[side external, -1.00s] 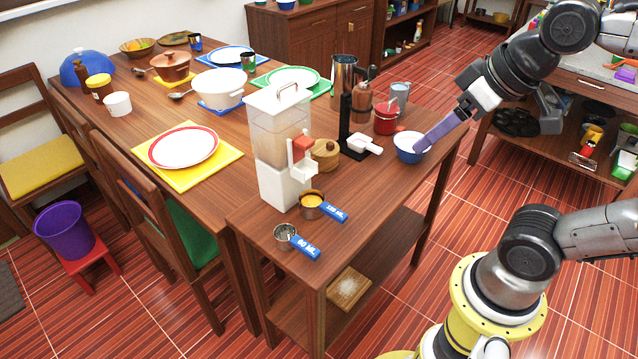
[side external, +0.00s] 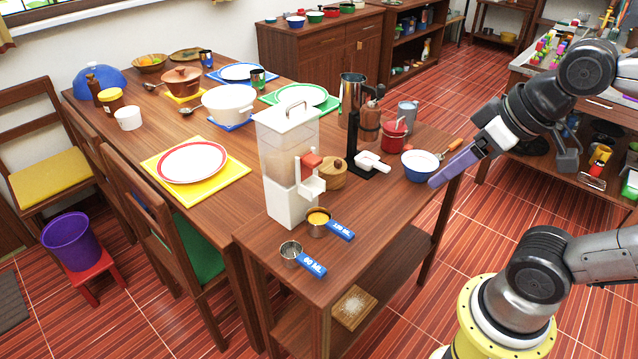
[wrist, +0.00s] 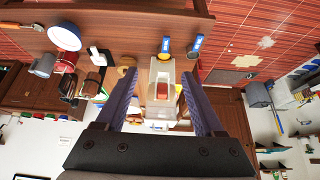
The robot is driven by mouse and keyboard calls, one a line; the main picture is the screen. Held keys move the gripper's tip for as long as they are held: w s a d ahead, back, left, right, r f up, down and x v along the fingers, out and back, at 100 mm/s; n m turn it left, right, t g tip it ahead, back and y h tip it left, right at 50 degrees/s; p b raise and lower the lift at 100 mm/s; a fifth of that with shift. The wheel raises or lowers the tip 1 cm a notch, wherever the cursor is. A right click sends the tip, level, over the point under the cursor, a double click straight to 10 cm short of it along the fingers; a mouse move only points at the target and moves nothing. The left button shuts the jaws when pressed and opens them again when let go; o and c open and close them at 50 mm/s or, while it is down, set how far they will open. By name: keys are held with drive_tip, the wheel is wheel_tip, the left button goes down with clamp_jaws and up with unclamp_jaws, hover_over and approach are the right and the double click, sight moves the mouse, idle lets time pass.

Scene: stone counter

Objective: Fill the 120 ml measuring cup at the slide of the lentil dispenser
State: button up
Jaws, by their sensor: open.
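The lentil dispenser (side external: 288,160), a white and clear box with a handle on top and a red part above its white spout, stands on the wooden table. The steel 60 ml cup (side external: 291,256) lies nearer the table's front. My gripper (side external: 436,182), with purple fingers, is empty, in the air by the right table edge near the blue bowl. In the wrist view, my open gripper (wrist: 158,84) frames the distant dispenser (wrist: 163,72); both blue handles show beyond.
A blue-rimmed bowl (side external: 420,166) stands near my fingers. The table's front right corner is clear.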

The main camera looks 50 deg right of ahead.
drive_tip(key=w+r, duration=0.4)
drive_tip(key=w, duration=0.1)
drive_tip(key=g, duration=0.1)
hover_over(314, 159)
drive_tip(key=s, duration=0.6)
drive_tip(key=x, duration=1.3)
drive_tip(key=shift+s+f, duration=0.1)
drive_tip(key=shift+f, duration=0.4)
clamp_jaws()
